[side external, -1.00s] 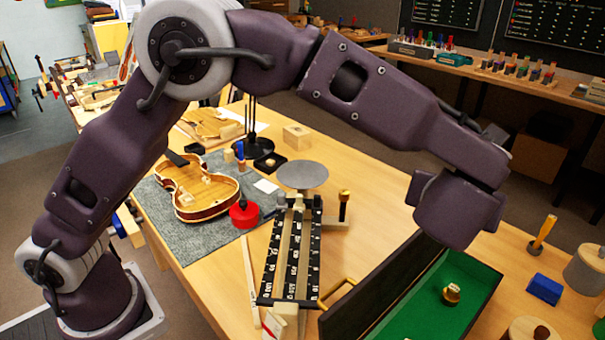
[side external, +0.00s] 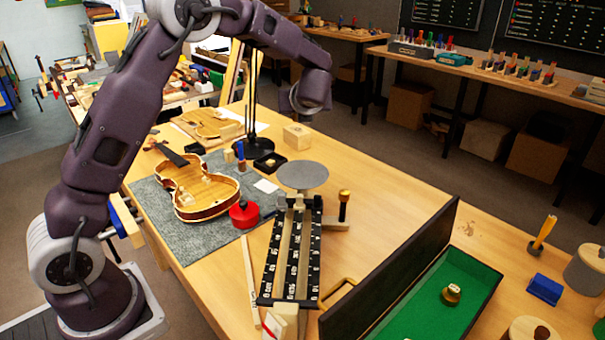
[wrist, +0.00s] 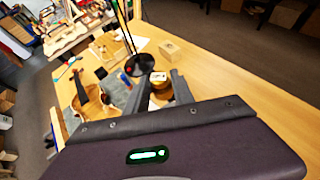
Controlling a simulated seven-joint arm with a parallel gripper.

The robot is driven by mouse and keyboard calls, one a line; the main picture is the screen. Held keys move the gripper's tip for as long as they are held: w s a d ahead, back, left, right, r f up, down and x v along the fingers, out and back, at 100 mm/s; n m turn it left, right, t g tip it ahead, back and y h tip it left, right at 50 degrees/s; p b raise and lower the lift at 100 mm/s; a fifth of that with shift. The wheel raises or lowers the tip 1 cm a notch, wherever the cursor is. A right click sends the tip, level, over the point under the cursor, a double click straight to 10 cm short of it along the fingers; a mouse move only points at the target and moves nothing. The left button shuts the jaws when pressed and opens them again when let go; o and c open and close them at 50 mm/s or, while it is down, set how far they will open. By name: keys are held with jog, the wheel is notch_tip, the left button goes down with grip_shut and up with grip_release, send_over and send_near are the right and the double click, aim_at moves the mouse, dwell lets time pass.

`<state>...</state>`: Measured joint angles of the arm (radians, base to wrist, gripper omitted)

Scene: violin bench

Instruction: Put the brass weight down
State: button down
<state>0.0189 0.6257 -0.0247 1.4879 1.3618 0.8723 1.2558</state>
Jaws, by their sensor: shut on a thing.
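The brass weight (wrist: 160,79) shows in the wrist view between the two fingers of my gripper (wrist: 161,74), which is shut on it. In the side external view the end of my arm is raised over the far part of the bench, above and behind the balance. My fingers and the held weight cannot be made out there. The balance has a round grey pan (side external: 302,175), which looks empty, and a black graduated beam plate (side external: 291,252). Another brass piece (side external: 451,294) sits in the green-lined case (side external: 424,309) at the front right.
The case's dark lid (side external: 393,272) stands up beside the balance. A violin body (side external: 205,191) and a red round tin (side external: 244,213) lie on a grey mat (side external: 200,241). A black stand (side external: 257,148) and wooden block (side external: 297,136) are at the back. Bench right of the pan is clear.

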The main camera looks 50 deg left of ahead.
aim_at(297, 172)
jog(key=f, duration=1)
jog(key=a+f, duration=0.1)
jog(key=f, duration=0.4)
jog(key=shift+s, duration=0.15)
jog(key=shift+f, duration=0.15)
jog(key=c, duration=1.1)
grip_release()
